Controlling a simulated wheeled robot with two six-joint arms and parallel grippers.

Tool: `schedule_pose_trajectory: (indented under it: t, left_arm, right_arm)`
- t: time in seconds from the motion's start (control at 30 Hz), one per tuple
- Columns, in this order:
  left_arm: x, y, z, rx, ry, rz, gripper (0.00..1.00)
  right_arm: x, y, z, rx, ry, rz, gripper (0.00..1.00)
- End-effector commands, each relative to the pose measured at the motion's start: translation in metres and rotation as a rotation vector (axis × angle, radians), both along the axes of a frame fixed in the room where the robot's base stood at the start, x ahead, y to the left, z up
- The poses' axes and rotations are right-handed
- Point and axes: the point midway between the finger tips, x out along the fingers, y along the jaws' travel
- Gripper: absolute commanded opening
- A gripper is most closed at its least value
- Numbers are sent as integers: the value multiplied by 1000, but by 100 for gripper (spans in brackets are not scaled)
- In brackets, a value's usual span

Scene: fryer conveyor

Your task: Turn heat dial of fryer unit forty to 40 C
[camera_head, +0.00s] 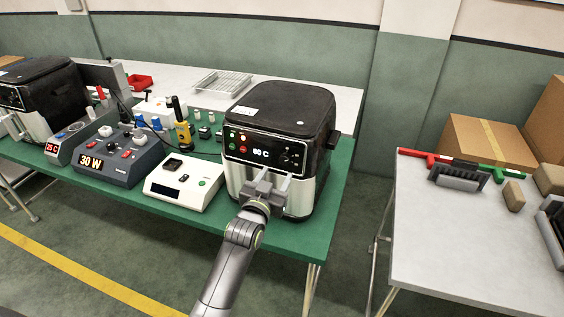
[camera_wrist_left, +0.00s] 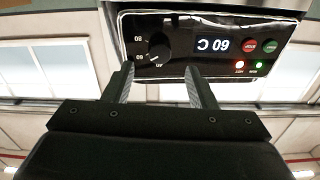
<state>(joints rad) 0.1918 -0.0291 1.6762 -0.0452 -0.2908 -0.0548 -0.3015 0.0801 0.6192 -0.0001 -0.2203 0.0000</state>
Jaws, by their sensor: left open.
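The fryer (camera_head: 278,108) has a black top and silver lower body and stands at the right end of the green bench. Its front panel display (camera_wrist_left: 212,45) appears to read 60 C, upside down in the left wrist view. The black round heat dial (camera_wrist_left: 158,48) sits beside the display, with marks around it including 60 and 80. My left gripper (camera_head: 268,185) is in front of the fryer, just below the panel. In the left wrist view its open, empty fingers (camera_wrist_left: 158,75) point at the dial, apart from each other. Whether they touch it is unclear. My right gripper is not in view.
Left of the fryer are a white scale-like device (camera_head: 183,188), a grey unit reading 30 W (camera_head: 118,160) and a yellow tool (camera_head: 182,130). A second fryer (camera_head: 48,95) stands far left. A white table (camera_head: 465,265) with boxes is at right, beyond a floor gap.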

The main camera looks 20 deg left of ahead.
Motion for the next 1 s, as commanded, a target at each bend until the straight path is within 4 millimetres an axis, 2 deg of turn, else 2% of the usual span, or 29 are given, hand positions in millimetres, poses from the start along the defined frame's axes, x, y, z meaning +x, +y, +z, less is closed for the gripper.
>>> schedule_pose_trajectory:
  t: [0.2, 0.4, 0.8, 0.83, 1.0]
  left_arm:
    - [33, -1, 1, 2, 1, -1, 51]
    - [52, -2, 0, 1, 0, 0, 51]
    - [58, -2, 0, 0, 0, 0, 51]
    - [58, -2, 0, 0, 0, 0, 50]
    - [58, -2, 0, 0, 0, 0, 28]
  right_arm:
    - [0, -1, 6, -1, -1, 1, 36]
    - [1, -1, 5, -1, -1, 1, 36]
    - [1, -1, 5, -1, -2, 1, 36]
    - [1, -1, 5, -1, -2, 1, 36]
    - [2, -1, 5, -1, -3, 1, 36]
